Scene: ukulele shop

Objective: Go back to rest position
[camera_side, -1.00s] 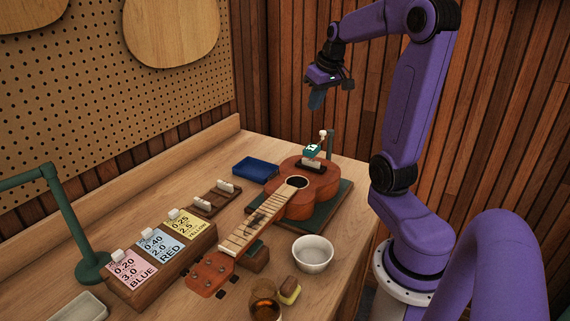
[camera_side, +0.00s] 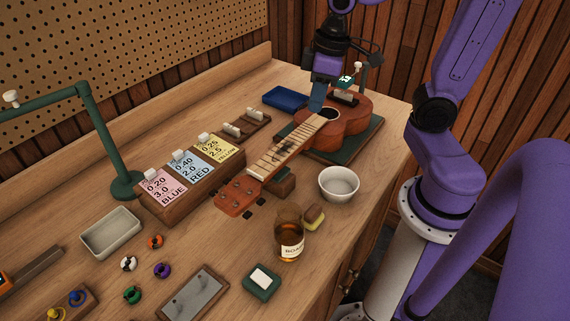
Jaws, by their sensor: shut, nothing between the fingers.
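The brown ukulele (camera_side: 347,119) lies on a green mat (camera_side: 365,144) at the back right of the bench, its neck running toward the lower left. My gripper (camera_side: 316,108) points down in front of the ukulele's body in the picture, near the body's left edge and the top of the neck. Its fingers are shut and hold nothing. I cannot tell how high the fingertips are above the ukulele. The gripper hides part of the body and sound hole.
A green post (camera_side: 102,135) stands at left. A label block (camera_side: 196,187), blue tray (camera_side: 286,98), white bowl (camera_side: 339,183), amber jar (camera_side: 289,238) and grey tray (camera_side: 112,232) stand around. Several coloured rings lie in front. Bare wood shows between them.

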